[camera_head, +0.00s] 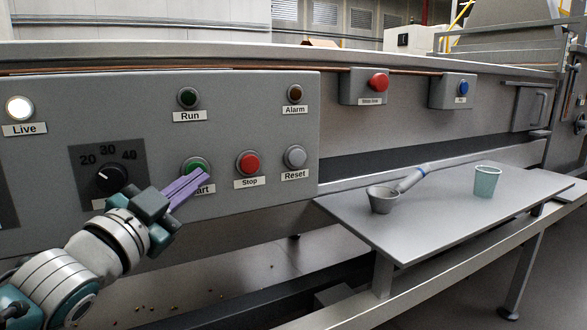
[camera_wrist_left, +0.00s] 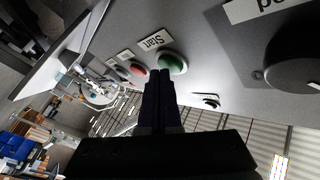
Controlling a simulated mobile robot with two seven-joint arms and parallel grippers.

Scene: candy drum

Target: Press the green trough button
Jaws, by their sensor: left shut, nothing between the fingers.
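The green button (camera_head: 190,163) labelled Start sits low on the grey control panel (camera_head: 240,115), left of the red Stop button (camera_head: 249,161). My left gripper (camera_head: 205,175) is shut and empty, its purple fingers slanting up across the Start label and hiding the button's lower part. In the left wrist view, the green button (camera_wrist_left: 172,65) is just beyond and right of my dark fingertips (camera_wrist_left: 160,74). I cannot tell whether the fingertips touch it. My right gripper is not in view.
A dial (camera_head: 111,179) is left of the button; a grey Reset button (camera_head: 295,157) is right of Stop. Above are Run (camera_head: 187,97) and Alarm (camera_head: 295,93) lamps. A scoop (camera_head: 382,200) and a cup (camera_head: 486,183) rest on a metal shelf (camera_head: 430,228) at right.

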